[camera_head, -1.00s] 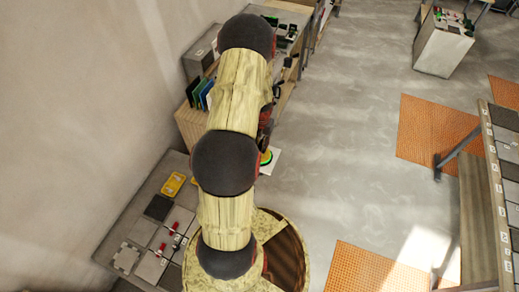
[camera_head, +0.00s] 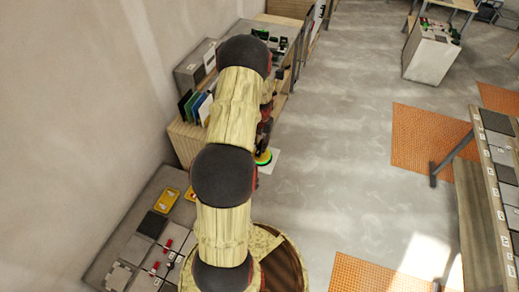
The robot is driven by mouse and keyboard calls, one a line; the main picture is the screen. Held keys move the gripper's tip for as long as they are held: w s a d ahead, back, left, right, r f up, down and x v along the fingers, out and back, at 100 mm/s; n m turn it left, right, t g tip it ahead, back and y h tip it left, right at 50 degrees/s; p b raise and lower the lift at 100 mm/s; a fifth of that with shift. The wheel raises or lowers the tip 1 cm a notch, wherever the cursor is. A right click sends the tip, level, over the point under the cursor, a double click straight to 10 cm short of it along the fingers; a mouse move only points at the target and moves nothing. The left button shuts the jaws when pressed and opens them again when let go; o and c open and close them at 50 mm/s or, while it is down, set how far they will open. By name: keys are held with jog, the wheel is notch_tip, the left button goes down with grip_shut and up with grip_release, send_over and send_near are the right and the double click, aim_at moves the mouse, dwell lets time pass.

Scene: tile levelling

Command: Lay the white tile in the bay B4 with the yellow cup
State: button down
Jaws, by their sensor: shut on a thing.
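My gripper (camera_head: 264,142) is mostly hidden behind my arm. It is shut on the yellow cup (camera_head: 264,157), which shows as a yellow and green disc. The white tile (camera_head: 274,166) is directly under the cup and shows as a pale sheet past its right side. They appear to be held together above the floor, though the contact is hidden. The bay B4 cannot be picked out. A long bench (camera_head: 478,172) at the right edge has grey tiles and small white labels too small to read.
A grey bench (camera_head: 128,236) at lower left bears tiles, red-handled items and yellow trays (camera_head: 167,201). A wooden rack (camera_head: 187,140) holds upright coloured panels. A white cabinet (camera_head: 432,57) stands at upper right. Orange mats (camera_head: 425,137) lie on the open floor between.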

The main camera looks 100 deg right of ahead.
jog(key=s+d+b, duration=0.3)
jog(key=d, duration=0.5)
jog(key=shift+s+r, duration=0.15)
jog(key=shift+s, duration=0.25)
jog(key=shift+d, duration=0.1)
